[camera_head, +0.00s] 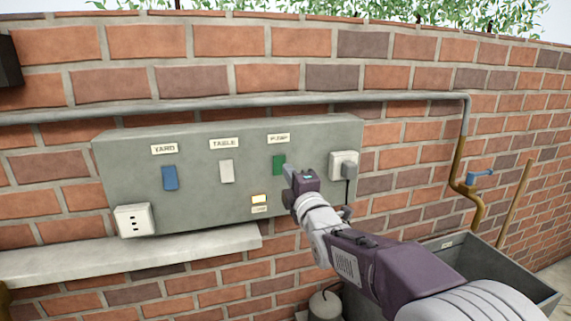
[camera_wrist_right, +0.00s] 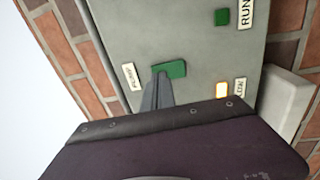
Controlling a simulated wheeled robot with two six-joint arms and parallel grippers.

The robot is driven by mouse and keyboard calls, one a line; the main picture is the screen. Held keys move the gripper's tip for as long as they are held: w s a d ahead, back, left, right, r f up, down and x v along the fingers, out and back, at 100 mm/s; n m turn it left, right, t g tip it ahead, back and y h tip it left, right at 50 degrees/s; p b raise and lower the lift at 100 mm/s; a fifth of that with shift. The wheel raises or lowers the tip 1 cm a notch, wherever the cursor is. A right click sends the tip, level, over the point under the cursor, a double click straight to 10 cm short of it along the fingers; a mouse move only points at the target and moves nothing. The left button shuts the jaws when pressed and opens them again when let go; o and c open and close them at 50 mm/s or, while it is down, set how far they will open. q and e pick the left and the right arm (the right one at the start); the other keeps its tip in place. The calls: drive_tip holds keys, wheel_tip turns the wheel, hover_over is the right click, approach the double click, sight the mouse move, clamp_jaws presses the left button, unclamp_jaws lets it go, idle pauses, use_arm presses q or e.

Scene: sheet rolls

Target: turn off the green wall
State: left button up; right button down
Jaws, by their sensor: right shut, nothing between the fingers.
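The green switch (camera_head: 279,165) sits under a PUMP label (camera_head: 278,138) on the grey wall box (camera_head: 200,195). It also shows in the right wrist view (camera_wrist_right: 176,68). My right gripper (camera_head: 288,170) is shut and empty, its fingertips at the lower right edge of the green switch. In the right wrist view the fingertips (camera_wrist_right: 160,74) overlap the switch's edge; I cannot tell if they touch. A small amber lamp (camera_wrist_right: 222,89) glows below the switch. A green square (camera_wrist_right: 222,17) sits beside a RUN label (camera_wrist_right: 245,14). My left gripper is out of view.
A blue switch (camera_head: 170,178) under YARD and a white switch (camera_head: 226,171) under TABLE are to the left. A socket (camera_head: 133,220) and a plugged socket (camera_head: 343,164) flank them. A ledge (camera_head: 120,258), pipe (camera_head: 240,100) and trough (camera_head: 490,257) are near.

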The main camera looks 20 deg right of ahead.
sight(282, 160)
drive_tip(key=w, duration=0.2)
drive_tip(key=w+p, duration=0.1)
drive_tip(key=shift+w+a+r, duration=0.15)
drive_tip(key=shift+w+r, duration=0.05)
drive_tip(key=shift+r, duration=0.1)
drive_tip(key=shift+w, duration=0.15)
drive_tip(key=shift+r, duration=0.1)
drive_tip(key=shift+b, duration=0.3)
